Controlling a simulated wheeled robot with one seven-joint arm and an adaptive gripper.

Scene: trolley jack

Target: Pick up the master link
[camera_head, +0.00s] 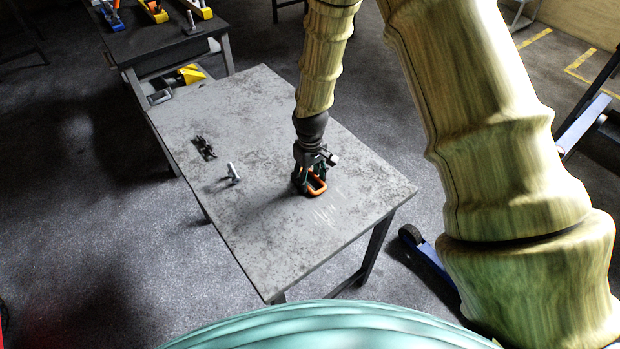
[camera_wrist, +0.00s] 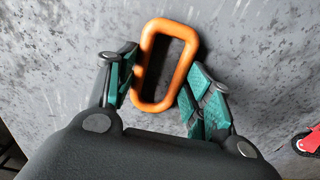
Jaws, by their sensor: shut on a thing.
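The master link is an orange, rounded oblong ring (camera_wrist: 143,62), open in the middle. It also shows in the head view (camera_head: 318,187), at the grey table's right part, under my arm. My gripper (camera_wrist: 165,90) has its teal-padded fingers on either side of the ring in the wrist view, the left one against its left side. In the head view my gripper (camera_head: 310,180) points down at the table with its fingers shut on the ring. The ring is at or close to the tabletop; I cannot tell whether it touches.
The grey worktable (camera_head: 260,115) has free room around the ring. A dark metal piece (camera_head: 204,148) and a small silver part (camera_head: 232,174) lie to the left. A dark bench (camera_head: 150,38) with tools stands behind. A blue jack (camera_head: 430,255) is on the floor at right.

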